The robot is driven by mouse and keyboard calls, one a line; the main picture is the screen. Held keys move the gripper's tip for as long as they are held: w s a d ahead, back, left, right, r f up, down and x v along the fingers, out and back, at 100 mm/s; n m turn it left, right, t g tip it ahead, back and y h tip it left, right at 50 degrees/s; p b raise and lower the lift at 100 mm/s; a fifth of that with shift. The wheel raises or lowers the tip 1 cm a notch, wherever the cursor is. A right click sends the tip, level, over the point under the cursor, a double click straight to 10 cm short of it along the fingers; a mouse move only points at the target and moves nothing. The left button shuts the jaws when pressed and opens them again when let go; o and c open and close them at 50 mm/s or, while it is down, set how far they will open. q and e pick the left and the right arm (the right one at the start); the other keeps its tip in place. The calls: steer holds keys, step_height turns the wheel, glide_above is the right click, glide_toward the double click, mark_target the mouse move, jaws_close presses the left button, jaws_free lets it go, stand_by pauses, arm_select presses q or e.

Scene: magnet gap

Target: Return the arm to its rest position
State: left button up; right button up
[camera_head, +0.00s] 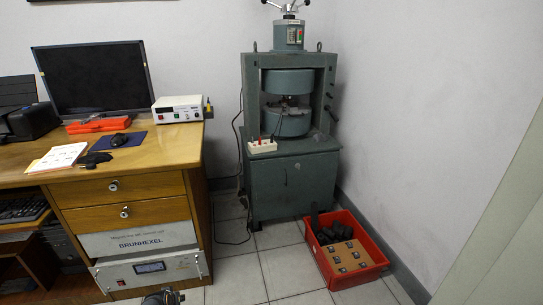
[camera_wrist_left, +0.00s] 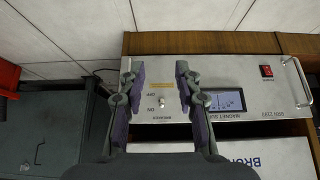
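My left gripper (camera_wrist_left: 155,68) is open in the left wrist view, its two fingers apart with nothing held between them. The silver front panel of the magnet supply (camera_wrist_left: 230,121) lies in front of it and appears upside down. A small breaker switch (camera_wrist_left: 162,101) with ON and OFF labels shows between the fingers, and I see no finger touching it. In the head view, the magnet supply (camera_head: 150,270) sits low in the desk. Part of a gripper, apparently my left (camera_head: 163,298), shows at the bottom edge. My right gripper is not in view.
The wooden desk (camera_head: 160,150) holds a monitor (camera_head: 93,78) and a white instrument (camera_head: 178,108). The green electromagnet (camera_head: 290,180) stands by the back wall, with a red crate (camera_head: 362,277) on the floor before it. Tiled floor is free between desk and crate.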

arm_select(q)
steer(key=s+d+f+m+h, duration=0.2)
steer(key=s+d, duration=0.8)
steer(key=s, duration=0.4)
steer(key=s+d+r+m+g+h, duration=0.1)
steer(key=s+d+r, duration=0.3)
steer(key=s+r, duration=0.4)
steer(key=s+d+r, duration=0.3)
steer(key=s+r, duration=0.4)
steer(key=s, duration=0.2)
steer(key=s+a+g+y+p, duration=0.1)
steer(key=s+a+p, duration=0.3)
steer(key=s+p, duration=0.5)
steer(key=s+a+r+g+y+p, duration=0.1)
steer(key=s+a+g+p, duration=0.2)
steer(key=s+p, duration=0.6)
steer(key=a+p, duration=0.1)
steer(key=p, duration=1.5)
steer(key=shift+s, duration=0.3)
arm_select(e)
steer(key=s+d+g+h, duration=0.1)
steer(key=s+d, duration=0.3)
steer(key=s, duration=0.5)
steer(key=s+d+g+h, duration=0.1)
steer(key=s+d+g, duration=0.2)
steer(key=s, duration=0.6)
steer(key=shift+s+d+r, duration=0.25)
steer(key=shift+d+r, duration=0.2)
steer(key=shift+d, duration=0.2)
